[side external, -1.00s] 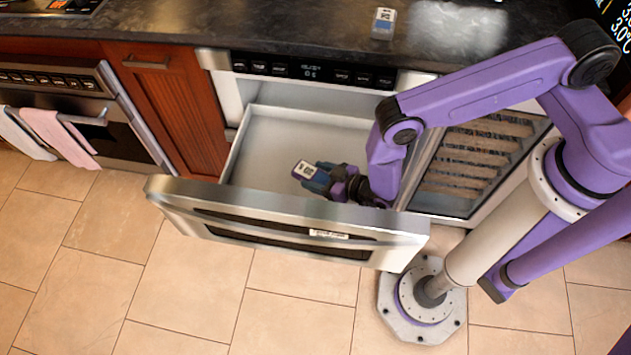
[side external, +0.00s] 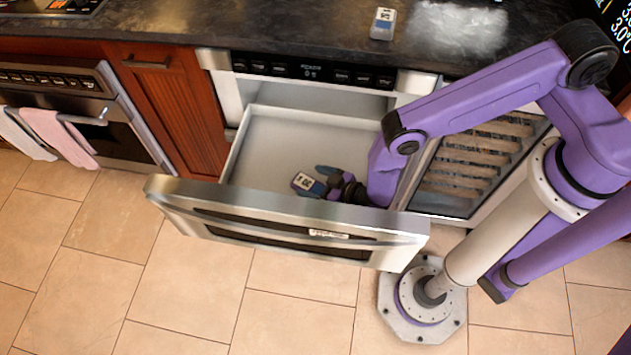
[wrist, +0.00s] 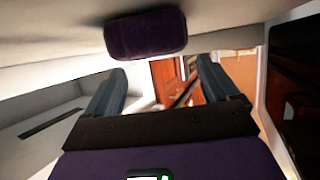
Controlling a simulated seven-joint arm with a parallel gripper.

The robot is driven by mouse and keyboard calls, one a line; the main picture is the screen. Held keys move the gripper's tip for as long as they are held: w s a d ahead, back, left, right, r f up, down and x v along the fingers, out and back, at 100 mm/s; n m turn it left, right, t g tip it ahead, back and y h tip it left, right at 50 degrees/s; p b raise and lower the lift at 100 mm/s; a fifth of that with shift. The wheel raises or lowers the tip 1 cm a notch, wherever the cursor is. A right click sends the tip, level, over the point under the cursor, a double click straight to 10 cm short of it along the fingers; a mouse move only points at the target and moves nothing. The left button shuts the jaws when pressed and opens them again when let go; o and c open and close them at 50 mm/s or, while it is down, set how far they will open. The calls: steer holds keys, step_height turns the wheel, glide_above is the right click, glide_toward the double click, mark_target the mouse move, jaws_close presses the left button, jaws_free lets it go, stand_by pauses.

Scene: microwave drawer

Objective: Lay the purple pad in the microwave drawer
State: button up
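The purple pad (wrist: 145,34) is a dark, rounded block in the wrist view, beyond my fingertips and against a pale surface. It looks apart from both fingers. I cannot make it out in the side view. My gripper (wrist: 160,70) has its two blue-grey fingers spread, with nothing between them. In the side view my gripper (side external: 312,178) is inside the microwave drawer (side external: 262,148), low behind the drawer front. The drawer is pulled open, with a pale interior. The drawer front hides part of the drawer floor and the space below my gripper.
The steel drawer front (side external: 285,218) stands up as a wall on the near side. The dark counter (side external: 250,28) overhangs the back and holds a small white-and-blue box (side external: 383,23). A rack cabinet (side external: 470,165) is to the right. The drawer's left part is clear.

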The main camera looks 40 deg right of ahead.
mark_target(324, 185)
steer(key=shift+s, duration=0.1)
steer(key=shift+s+d+r, duration=0.2)
steer(key=shift+s+r, duration=0.05)
steer(key=shift+s, duration=0.3)
steer(key=shift+s+d+r, duration=0.3)
steer(key=shift+s+r, duration=0.35)
step_height(324, 185, up, 6)
steer(key=shift+r, duration=0.2)
